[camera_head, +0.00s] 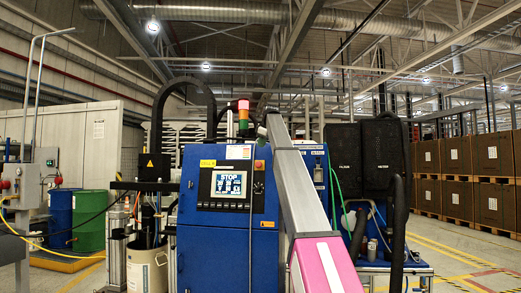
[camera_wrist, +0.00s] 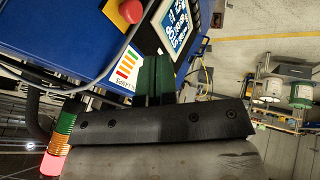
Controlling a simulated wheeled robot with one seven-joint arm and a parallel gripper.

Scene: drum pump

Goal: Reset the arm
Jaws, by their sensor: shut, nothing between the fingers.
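My gripper (camera_wrist: 155,62) shows in the wrist view as two green fingers side by side beyond a dark screwed bar. The fingers are shut with nothing between them. They point toward the blue machine cabinet, with its screen and red button close by in the picture. In the camera_head view my arm rises from the bottom, pink then grey, in front of the cabinet's right side. The blue cabinet (camera_head: 213,255) carries a control screen (camera_head: 229,184) reading STOP.
A signal light (camera_head: 243,110) stands on the cabinet; it also shows in the wrist view (camera_wrist: 63,125). A pump stand with a pale drum (camera_head: 147,268) is left of the cabinet. Blue (camera_head: 61,220) and green (camera_head: 90,222) drums stand farther left. Stacked brown boxes (camera_head: 460,155) line the right.

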